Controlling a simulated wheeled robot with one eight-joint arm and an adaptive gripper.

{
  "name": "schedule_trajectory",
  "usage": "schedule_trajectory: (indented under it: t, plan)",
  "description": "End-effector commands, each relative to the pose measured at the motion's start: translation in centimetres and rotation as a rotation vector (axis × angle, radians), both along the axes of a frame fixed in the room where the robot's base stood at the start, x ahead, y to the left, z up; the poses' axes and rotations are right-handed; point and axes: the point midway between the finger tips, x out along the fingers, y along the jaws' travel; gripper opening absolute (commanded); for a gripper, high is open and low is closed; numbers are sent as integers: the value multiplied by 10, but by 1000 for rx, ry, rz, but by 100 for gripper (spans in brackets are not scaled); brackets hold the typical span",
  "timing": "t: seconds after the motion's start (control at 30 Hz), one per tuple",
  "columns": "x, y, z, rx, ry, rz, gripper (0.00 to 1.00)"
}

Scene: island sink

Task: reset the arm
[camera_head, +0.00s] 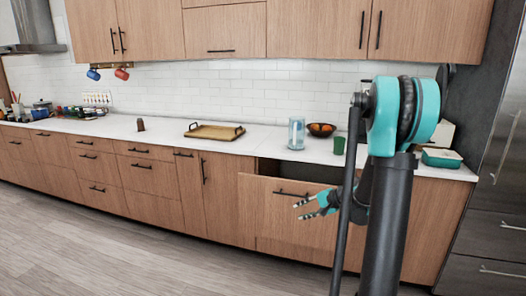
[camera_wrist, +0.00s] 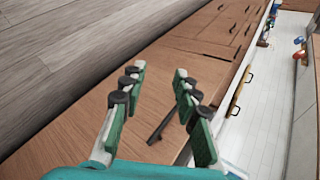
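My gripper (camera_head: 317,207) is in front of an open drawer (camera_head: 275,212) under the counter, at the right of centre in the head view. In the wrist view my gripper (camera_wrist: 160,70) has its two green-padded fingers spread, with nothing held between them. The drawer's wooden front (camera_wrist: 75,128) lies below the fingers there. Its dark bar handle (camera_wrist: 165,120) shows in the gap between them; I cannot tell how far the fingers are from it. My arm bends down from the right of the head view and hides part of the drawer and cabinet.
The white counter (camera_head: 262,137) holds a wooden tray (camera_head: 214,132), a clear jar (camera_head: 296,133), a fruit bowl (camera_head: 321,129), a green cup (camera_head: 339,145) and a green-rimmed box (camera_head: 441,158). A dark fridge (camera_head: 498,200) stands at the right. The wood floor (camera_head: 110,255) is clear.

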Motion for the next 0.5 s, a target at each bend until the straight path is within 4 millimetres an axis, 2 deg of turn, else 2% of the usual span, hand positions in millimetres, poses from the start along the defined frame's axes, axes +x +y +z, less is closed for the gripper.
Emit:
schedule_trajectory:
  t: [0.03, 0.23, 0.5]
  plan:
    - [-18, 7, 2, -56, -3, 27, 31]
    - [-86, 19, -2, -295, -25, 139, 31]
    - [-179, 13, -14, -617, -63, 312, 31]
